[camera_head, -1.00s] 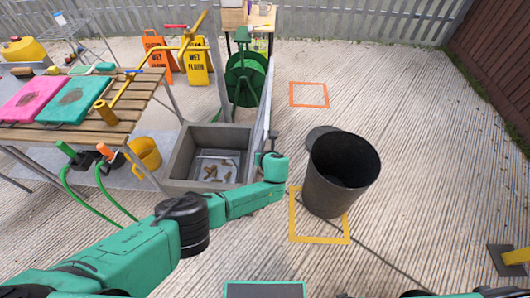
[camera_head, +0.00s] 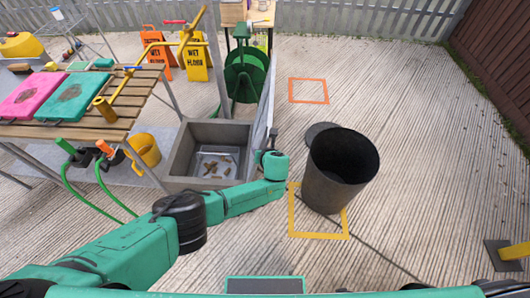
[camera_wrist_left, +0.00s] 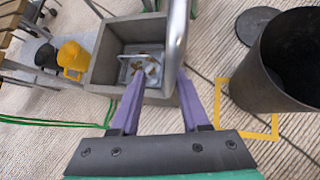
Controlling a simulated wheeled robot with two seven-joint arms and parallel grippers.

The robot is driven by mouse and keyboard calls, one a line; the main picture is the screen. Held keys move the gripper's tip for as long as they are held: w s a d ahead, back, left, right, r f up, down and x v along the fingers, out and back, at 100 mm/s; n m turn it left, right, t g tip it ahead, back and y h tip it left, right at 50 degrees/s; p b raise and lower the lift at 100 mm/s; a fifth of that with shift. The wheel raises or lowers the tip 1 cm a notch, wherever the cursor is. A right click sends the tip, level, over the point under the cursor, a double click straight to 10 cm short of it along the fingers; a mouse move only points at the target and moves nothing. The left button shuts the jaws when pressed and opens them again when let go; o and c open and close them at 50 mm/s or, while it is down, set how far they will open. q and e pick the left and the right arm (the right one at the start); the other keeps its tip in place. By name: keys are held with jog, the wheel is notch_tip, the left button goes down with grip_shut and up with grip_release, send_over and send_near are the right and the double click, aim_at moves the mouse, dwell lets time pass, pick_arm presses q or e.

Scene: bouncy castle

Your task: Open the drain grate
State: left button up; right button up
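A grey square drain basin (camera_head: 181,150) is open at the top, with a pale tray and brown leaf-like debris (camera_head: 212,168) inside. A thin grey panel, which looks like the grate (camera_head: 263,100), stands upright along the basin's right side, seen nearly edge-on. In the left wrist view the basin (camera_wrist_left: 103,55) lies beyond my left gripper (camera_wrist_left: 161,74). Its purple fingers are apart, with nothing clearly between them. A rounded grey metal edge (camera_wrist_left: 178,35) rises close by the right finger; I cannot tell whether they touch. In the head view the fingers are mostly hidden. My right gripper is out of view.
A black bin (camera_head: 340,170) stands right of my left wrist, by a yellow floor square (camera_head: 320,236). A slatted table (camera_head: 125,110), green hoses (camera_head: 75,195) and a yellow bucket (camera_head: 146,150) are left. A green reel (camera_head: 245,75) stands behind. The right floor is largely clear.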

pick_arm(q)
jog(key=p+v, duration=0.3)
jog(key=v, duration=1)
jog(key=shift+s+r, duration=0.3)
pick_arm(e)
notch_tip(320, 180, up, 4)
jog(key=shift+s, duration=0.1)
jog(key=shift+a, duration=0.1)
pick_arm(q)
jog(key=s+a+f+n+g+h+b, duration=0.1)
jog(key=s+a+f+n+g, duration=0.2)
jog(key=f+n, duration=0.45)
jog(key=s+a+f+n+g+h+b, duration=0.1)
jog(key=s+a+f+n, duration=0.35)
jog(key=f, duration=0.55)
jog(key=s+a+f+n+g+h+b, duration=0.1)
jog(key=s+a+f+n+g, duration=0.15)
jog(key=a+f+n, duration=0.45)
jog(key=s+a+f+n, duration=0.4)
jog(key=s, duration=0.5)
jog(key=s+a+f+n+g+b, duration=0.1)
jog(key=s+a+f+n, duration=0.3)
jog(key=s, duration=0.4)
jog(key=s+a+f+n, duration=0.5)
jog(key=s+f+n, duration=0.1)
jog(key=s, duration=0.3)
jog(key=shift+s+g, duration=0.35)
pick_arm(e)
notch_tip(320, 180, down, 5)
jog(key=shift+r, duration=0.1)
